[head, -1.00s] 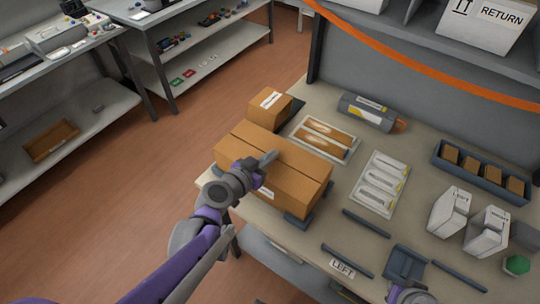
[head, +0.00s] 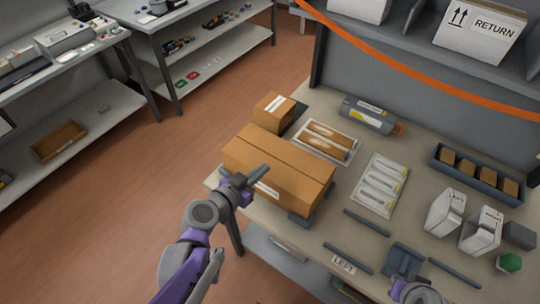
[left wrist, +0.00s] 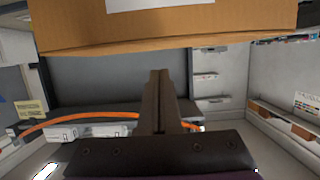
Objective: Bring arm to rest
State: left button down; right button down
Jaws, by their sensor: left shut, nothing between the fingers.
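My left arm comes in from the lower left in the head view. Its gripper (head: 248,178) is shut and empty, in front of the near left side of a large closed cardboard box (head: 280,165) on the table. In the left wrist view the shut fingers (left wrist: 158,100) point forward, with the cardboard box (left wrist: 160,28) filling the top of the picture. Part of my right arm (head: 415,292) shows at the bottom edge of the head view; its fingertips cannot be made out.
On the table (head: 335,205) are a small box (head: 273,111), a toner cartridge (head: 367,115), a white tray (head: 381,185), white cartons (head: 445,212) and a blue bin (head: 478,178) with small brown boxes. Open floor (head: 170,180) lies left of the table.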

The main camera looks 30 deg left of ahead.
pick_arm(q)
jog(key=shift+s+a+f, duration=0.1)
jog(key=shift+s+f, duration=0.1)
jog(key=shift+s, duration=0.35)
jog(key=shift+s+a+f, duration=0.1)
jog(key=shift+s+f, duration=0.1)
jog(key=shift+s, duration=0.35)
jog(key=s+d+f+g+h, duration=0.1)
jog(key=s+d+f+g, duration=0.3)
jog(key=d, duration=0.3)
jog(key=s+g+y, duration=0.1)
jog(key=s+g, duration=0.1)
jog(key=s+a+n+g+y, duration=0.1)
jog(key=s+g+y, duration=0.1)
jog(key=shift+a+r+n+g, duration=0.2)
jog(key=shift+n+g, duration=0.1)
